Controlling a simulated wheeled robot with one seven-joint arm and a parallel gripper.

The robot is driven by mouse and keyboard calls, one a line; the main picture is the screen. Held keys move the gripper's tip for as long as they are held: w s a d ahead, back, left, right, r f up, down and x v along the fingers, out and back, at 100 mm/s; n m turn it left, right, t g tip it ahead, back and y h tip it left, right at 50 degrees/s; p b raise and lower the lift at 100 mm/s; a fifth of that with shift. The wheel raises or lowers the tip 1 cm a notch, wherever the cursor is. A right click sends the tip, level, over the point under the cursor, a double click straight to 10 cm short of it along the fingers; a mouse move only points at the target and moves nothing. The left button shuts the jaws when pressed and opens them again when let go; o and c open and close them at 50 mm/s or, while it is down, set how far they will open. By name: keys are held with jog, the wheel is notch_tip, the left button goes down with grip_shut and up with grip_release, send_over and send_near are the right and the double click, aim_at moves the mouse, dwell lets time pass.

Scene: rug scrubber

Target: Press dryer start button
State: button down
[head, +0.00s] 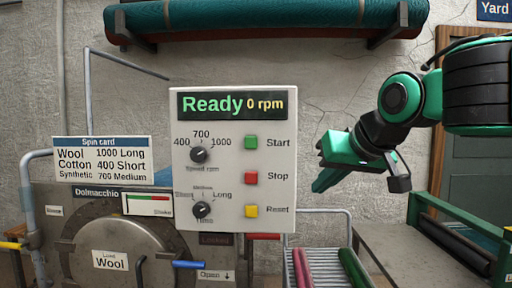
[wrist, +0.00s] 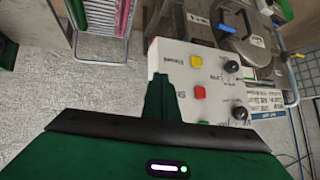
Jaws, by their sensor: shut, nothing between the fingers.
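The white control panel (head: 233,205) has a lit display (head: 232,105) reading "Ready 0 rpm". The green Start button (head: 251,142) is at the top of its button column, above the red Stop (head: 251,177) and yellow Reset (head: 251,211). My gripper (head: 319,187) is shut and empty, to the right of the panel and apart from the buttons, with its fingers angled down-left. In the wrist view, my shut fingers (wrist: 159,80) overlap the panel's edge beside the red (wrist: 200,92) and yellow (wrist: 197,61) buttons.
Speed (head: 198,155) and time (head: 202,210) dials sit left of the buttons. Below is the dryer drum (head: 120,250) labelled "Wool", with a blue handle (head: 189,264). A rack with coloured rolls (head: 352,268) stands below my gripper. The wall space between gripper and panel is clear.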

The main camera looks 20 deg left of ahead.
aim_at(253, 140)
jog(key=s+a+r+n+y, duration=0.1)
jog(key=s+a+r, duration=0.2)
jog(key=a, duration=0.4)
jog(key=s+a+r+n+y, duration=0.1)
jog(key=s+a+r+y, duration=0.1)
jog(key=a+r, duration=0.3)
jog(key=shift+s+a+r+n+y, duration=0.3)
jog(key=shift+s+a, duration=0.3)
jog(key=shift+a, duration=0.45)
jog(key=shift+w+f, duration=0.1)
jog(key=w, duration=0.2)
jog(key=w+a, duration=0.1)
jog(key=w, duration=0.2)
jog(key=w+a, duration=0.1)
jog(key=w, duration=0.2)
jog(key=shift+w, duration=0.2)
jog(key=shift+w, duration=0.1)
dwell(0.5)
jog(key=shift+w+a, duration=0.15)
